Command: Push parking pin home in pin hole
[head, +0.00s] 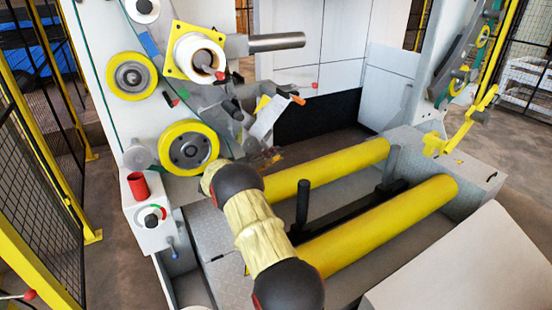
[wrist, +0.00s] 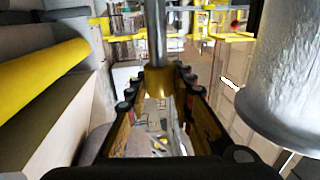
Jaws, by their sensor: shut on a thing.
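In the wrist view my gripper (wrist: 166,76) is shut on an upright grey metal rod with a brass-yellow lower part, which looks like the parking pin (wrist: 155,28). The rod rises out of the top of the picture between the fingertips, so its upper end is not shown. I cannot make out the pin hole in either view, nor tell whether the pin is in it. In the head view my sleeved arm reaches toward the machine's left side, and the gripper and pin cannot be clearly made out there.
Two long yellow rollers (head: 385,222) lie right of my arm; one roller (wrist: 38,78) shows left in the wrist view. A large silver cylinder (wrist: 285,75) stands close on the right. Yellow-rimmed wheels (head: 189,147) and a red cup-like part (head: 138,186) are on the left machine side.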

